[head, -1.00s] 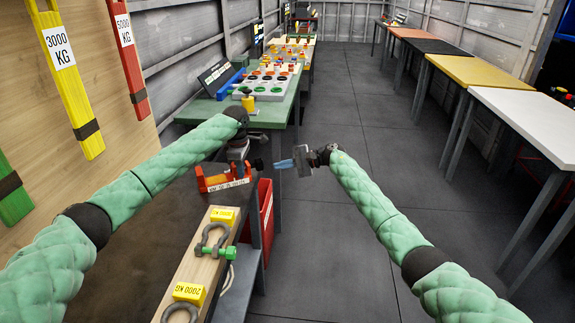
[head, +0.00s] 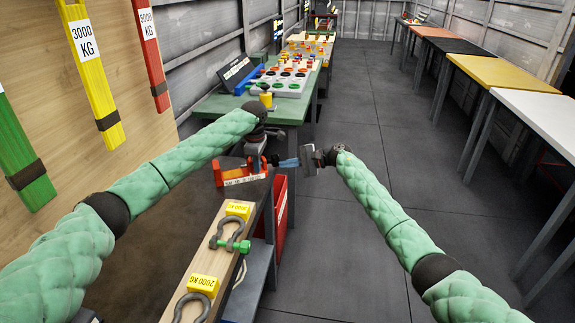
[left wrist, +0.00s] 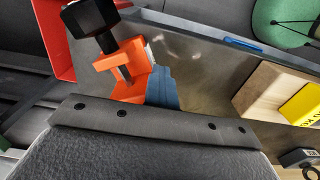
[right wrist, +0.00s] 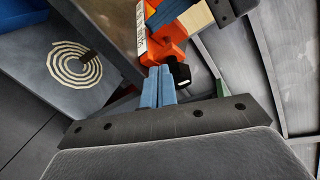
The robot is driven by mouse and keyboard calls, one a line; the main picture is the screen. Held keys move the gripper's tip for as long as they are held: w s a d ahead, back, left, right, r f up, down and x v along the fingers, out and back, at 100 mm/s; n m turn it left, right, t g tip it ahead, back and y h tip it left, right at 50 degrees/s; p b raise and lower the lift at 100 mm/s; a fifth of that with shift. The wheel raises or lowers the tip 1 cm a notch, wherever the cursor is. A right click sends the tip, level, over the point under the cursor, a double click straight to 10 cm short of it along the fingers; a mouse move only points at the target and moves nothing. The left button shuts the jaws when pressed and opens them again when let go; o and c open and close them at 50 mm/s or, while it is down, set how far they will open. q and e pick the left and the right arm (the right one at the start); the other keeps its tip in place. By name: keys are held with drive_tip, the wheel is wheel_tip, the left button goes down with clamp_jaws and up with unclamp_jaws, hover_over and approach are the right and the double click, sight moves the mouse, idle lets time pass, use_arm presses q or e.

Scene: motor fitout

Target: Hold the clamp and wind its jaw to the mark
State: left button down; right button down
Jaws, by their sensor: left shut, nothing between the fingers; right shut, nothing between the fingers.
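The orange-red clamp (head: 232,178) sits at the end of the dark bench, with a white lettered strip on its side. Its black screw end (right wrist: 180,72) points toward my right gripper; it also shows large in the left wrist view (left wrist: 92,22). My left gripper (left wrist: 162,88) is shut and empty, its blue fingers right by the clamp's orange body (left wrist: 122,66); I cannot tell whether they touch. My right gripper (right wrist: 158,84) is shut and empty, its blue fingertips close beside the screw end. I cannot make out the mark.
A wooden board (head: 196,262) with shackles and yellow weight tags lies nearer on the bench. A red bin (head: 280,205) is below the clamp. A green table (head: 210,107) stands behind. The floor to the right is open.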

drive_tip(key=shift+w+a+f, duration=0.1)
drive_tip(key=shift+w+a, duration=0.15)
drive_tip(key=shift+w, duration=0.25)
idle(0.8)
drive_tip(key=shift+w+r, duration=0.25)
drive_tip(key=shift+r, duration=0.4)
idle(0.4)
drive_tip(key=shift+a, duration=0.1)
drive_tip(key=shift+w+r, duration=0.2)
drive_tip(key=shift+r, duration=0.1)
drive_tip(key=shift+w+a, duration=0.1)
drive_tip(key=shift+r, duration=0.15)
idle(0.4)
drive_tip(key=w+d, duration=0.2)
drive_tip(key=d, duration=0.3)
drive_tip(key=shift+d+r, duration=0.2)
drive_tip(key=shift+d, duration=0.15)
idle(0.3)
